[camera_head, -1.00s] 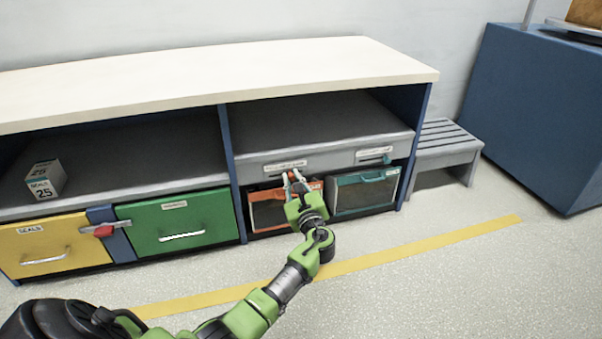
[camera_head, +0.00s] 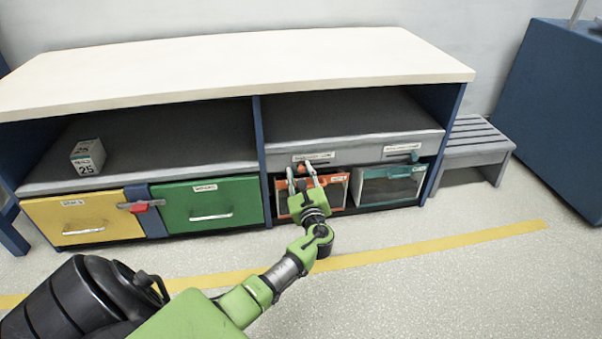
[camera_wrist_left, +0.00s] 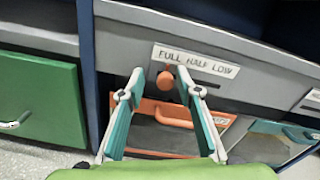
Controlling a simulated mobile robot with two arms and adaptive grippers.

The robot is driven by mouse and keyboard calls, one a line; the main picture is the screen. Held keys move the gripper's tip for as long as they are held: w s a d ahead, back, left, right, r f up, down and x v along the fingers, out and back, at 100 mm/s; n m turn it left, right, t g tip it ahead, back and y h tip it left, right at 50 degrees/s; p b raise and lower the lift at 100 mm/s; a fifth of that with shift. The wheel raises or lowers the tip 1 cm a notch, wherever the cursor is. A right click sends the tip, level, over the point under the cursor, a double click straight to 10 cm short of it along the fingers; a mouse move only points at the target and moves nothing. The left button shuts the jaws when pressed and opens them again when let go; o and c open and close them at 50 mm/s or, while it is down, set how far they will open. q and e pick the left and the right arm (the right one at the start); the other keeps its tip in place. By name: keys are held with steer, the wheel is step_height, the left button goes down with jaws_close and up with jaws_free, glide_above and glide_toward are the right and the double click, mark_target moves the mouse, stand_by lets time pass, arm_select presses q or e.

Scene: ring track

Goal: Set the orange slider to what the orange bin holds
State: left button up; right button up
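The orange slider (camera_wrist_left: 166,82) sits at the left end of its slot, under FULL on a label (camera_wrist_left: 196,61) reading FULL HALF LOW. It also shows in the head view (camera_head: 302,168). My left gripper (camera_wrist_left: 162,79) is open, with a finger on each side of the slider; contact is not clear. In the head view my left gripper (camera_head: 301,173) is in front of the orange bin (camera_head: 346,180). The bin is below the slider and has a front window and an orange handle (camera_wrist_left: 173,120). My fingers partly cover it and its fill level is unclear. My right gripper is not in view.
A teal bin (camera_head: 390,172) with its own slider slot is on the right. Yellow (camera_head: 80,220) and green (camera_head: 208,203) drawers are on the left, with a red-handled latch (camera_head: 143,207) between them. A box marked 25 (camera_head: 88,157) stands above. The floor in front is clear.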

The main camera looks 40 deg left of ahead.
arm_select(q)
steer(key=shift+d, duration=0.2)
steer(key=v, duration=0.7)
steer(key=shift+s, duration=0.2)
